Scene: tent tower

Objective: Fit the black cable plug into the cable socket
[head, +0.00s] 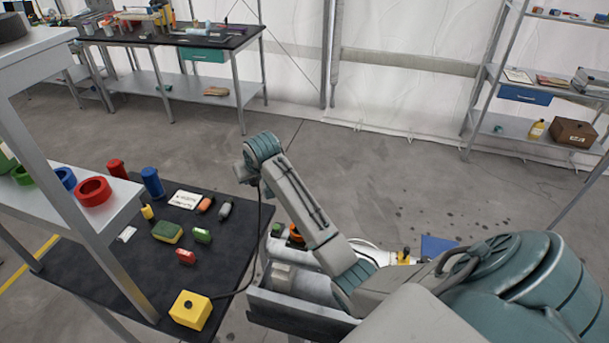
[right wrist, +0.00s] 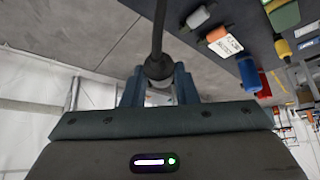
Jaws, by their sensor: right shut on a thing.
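My right gripper (head: 243,174) is raised above the floor, beyond the right side of the black table. In the right wrist view its two fingers (right wrist: 158,88) are shut on the black cable plug (right wrist: 158,68), with the cable (right wrist: 159,25) leading away from it. In the head view the black cable (head: 258,225) hangs from the gripper and runs down to a yellow box (head: 190,310) at the table's front. The box has a round dark spot on top; I cannot tell whether this is the socket. The plug's tip is hidden. My left gripper is out of view.
The black table (head: 90,270) holds a blue cylinder (head: 152,182), a green-yellow sponge (head: 167,232), a white label card (head: 185,198) and several small coloured parts. A shelf post (head: 75,215) stands in front of the table's left part. Open floor (head: 390,185) lies behind my arm.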

